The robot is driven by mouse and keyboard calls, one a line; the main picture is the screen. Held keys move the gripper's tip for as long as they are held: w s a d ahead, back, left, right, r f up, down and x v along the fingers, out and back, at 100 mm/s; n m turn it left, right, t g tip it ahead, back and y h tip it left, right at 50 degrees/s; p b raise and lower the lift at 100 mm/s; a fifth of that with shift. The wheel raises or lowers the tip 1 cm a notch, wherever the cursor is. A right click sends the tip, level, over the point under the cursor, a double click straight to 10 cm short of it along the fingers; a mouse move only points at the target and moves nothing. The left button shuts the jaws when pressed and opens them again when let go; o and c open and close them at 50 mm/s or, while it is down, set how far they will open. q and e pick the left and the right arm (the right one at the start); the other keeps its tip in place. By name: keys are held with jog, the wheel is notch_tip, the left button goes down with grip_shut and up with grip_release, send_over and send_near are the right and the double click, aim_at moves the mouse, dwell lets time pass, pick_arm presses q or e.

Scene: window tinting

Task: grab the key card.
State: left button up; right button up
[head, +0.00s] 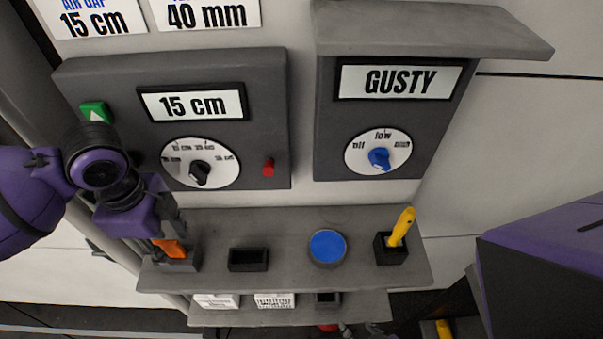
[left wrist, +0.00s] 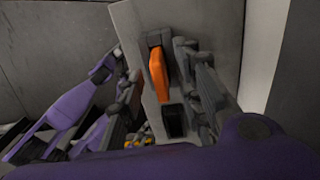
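An orange piece, which looks like the key card (head: 169,248), stands in a dark holder (head: 181,264) at the left end of the grey shelf. In the left wrist view the orange card (left wrist: 158,72) is upright in its slot, between my spread fingers. My left gripper (head: 168,222) is just above and around the card in the head view, partly covering it. It is open, with a visible gap between the card and the fingers. My right gripper is outside the views; only a purple part of my right arm shows at the right of the head view.
The grey shelf (head: 215,225) also bears an empty black tray (head: 248,260), a blue round pad (head: 327,246) and a yellow-handled tool (head: 402,226) in a black holder. Two dark dial panels stand behind it, reading "15 cm" (head: 192,104) and "GUSTY" (head: 400,80).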

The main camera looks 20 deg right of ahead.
pick_arm(q)
jog(key=shift+f, duration=0.55)
grip_shut()
